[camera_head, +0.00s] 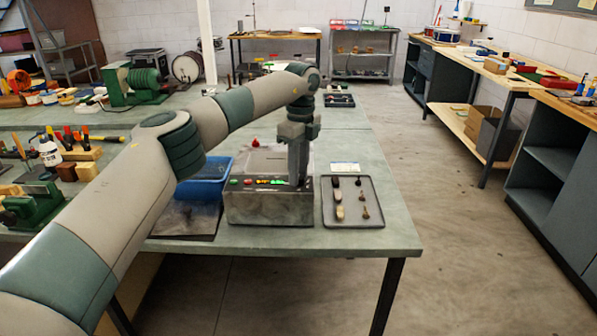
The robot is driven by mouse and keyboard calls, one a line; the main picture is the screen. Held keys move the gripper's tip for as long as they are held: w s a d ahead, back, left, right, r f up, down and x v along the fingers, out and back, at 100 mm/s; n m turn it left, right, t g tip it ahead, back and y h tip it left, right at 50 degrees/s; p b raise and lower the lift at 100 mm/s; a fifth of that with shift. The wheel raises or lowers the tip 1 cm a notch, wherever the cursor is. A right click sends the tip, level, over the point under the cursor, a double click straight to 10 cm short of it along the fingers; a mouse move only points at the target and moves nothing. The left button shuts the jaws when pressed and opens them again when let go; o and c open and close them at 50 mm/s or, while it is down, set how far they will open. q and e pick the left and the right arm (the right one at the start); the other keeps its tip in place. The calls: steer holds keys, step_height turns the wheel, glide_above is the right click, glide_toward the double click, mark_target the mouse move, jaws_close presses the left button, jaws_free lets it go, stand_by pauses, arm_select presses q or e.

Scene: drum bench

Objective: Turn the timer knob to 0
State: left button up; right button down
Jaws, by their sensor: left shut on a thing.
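The grey control box (268,208) stands near the front edge of the green bench, with a row of lit red, orange and green buttons along its top front. My left arm reaches in from the left and bends down over the box. My left gripper (298,183) points down at the right end of the box's button row. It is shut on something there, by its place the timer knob. The knob itself is hidden by the fingers, so its setting cannot be read. My right gripper is not in view.
A grey tray (370,220) with several small parts lies just right of the box. A blue bin (208,172) stands left of it, partly behind my arm. A red knob (255,142) shows behind the box. The floor to the right is clear.

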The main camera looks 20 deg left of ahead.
arm_select(q)
steer(key=shift+r, duration=0.1)
steer(key=o, duration=1)
steer(key=shift+o, duration=0.2)
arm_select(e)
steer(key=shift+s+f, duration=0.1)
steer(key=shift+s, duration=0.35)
arm_select(q)
steer(key=shift+w+r, duration=0.1)
steer(key=shift+r, duration=0.5)
step_height(320, 180, up, 11)
steer(key=b, duration=0.1)
step_height(320, 180, up, 4)
steer(key=p, duration=0.1)
glide_above(300, 175)
steer(key=shift+w+r+p, duration=0.15)
steer(key=shift+r+p, duration=0.25)
steer(key=shift+r, duration=0.15)
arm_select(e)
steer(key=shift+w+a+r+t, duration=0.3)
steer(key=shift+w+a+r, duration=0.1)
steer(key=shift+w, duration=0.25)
